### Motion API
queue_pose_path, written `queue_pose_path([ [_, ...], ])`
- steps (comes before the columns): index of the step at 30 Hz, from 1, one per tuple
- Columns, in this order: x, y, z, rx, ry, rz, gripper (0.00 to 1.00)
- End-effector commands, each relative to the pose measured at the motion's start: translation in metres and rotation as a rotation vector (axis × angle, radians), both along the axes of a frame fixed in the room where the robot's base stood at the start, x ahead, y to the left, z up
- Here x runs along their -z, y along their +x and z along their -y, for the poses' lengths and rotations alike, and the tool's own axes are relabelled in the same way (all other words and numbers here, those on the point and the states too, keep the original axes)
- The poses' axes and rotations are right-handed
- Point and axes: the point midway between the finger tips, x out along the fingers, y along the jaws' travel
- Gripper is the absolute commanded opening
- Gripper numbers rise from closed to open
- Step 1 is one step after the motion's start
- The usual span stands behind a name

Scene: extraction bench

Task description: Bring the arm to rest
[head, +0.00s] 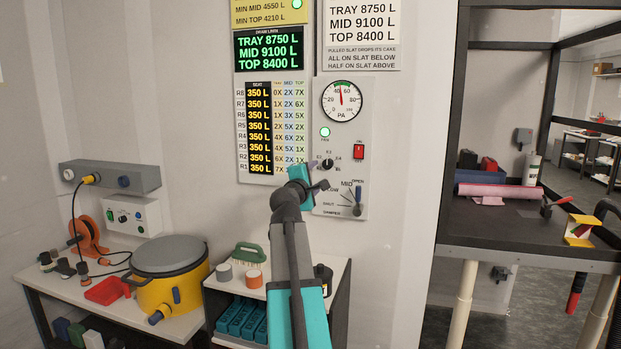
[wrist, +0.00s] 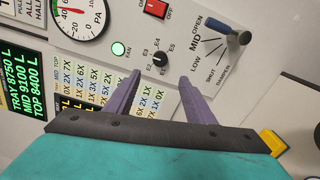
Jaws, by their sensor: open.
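My gripper (wrist: 158,95) is open and empty in the wrist view, its two purple fingers apart in front of the wall control panel. In the head view my gripper (head: 319,177) is at the end of my raised teal and grey arm, close to the panel (head: 333,88). The panel carries a round PA gauge (head: 342,101), a lit green fan lamp (head: 325,132), a red switch (head: 358,151), a black selector knob (wrist: 161,59) and a damper lever. The damper lever's blue handle (wrist: 229,28) is apart from the fingers and points towards OPEN. My gripper touches nothing that I can see.
A shelf unit (head: 338,275) with a green brush (head: 249,252) stands below the panel. A yellow vacuum drum (head: 171,275) is on the bench at left. At right is a dark workbench (head: 480,232) with a pink roll (head: 500,191). Space above my arm's right side looks free.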

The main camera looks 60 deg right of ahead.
Motion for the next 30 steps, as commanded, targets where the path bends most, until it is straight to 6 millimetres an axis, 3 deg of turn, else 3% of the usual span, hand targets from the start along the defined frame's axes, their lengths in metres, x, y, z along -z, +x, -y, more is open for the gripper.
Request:
queue_pose_path([
  [9,0.0,-0.001,0.001,0.001,0.0,0.0,0.49],
  [14,0.027,0.018,-0.012,-0.022,0.057,0.025,0.49],
  [20,0.095,0.06,-0.047,-0.068,0.207,0.085,0.49],
  [30,0.225,0.126,-0.136,-0.117,0.512,0.167,0.49],
])
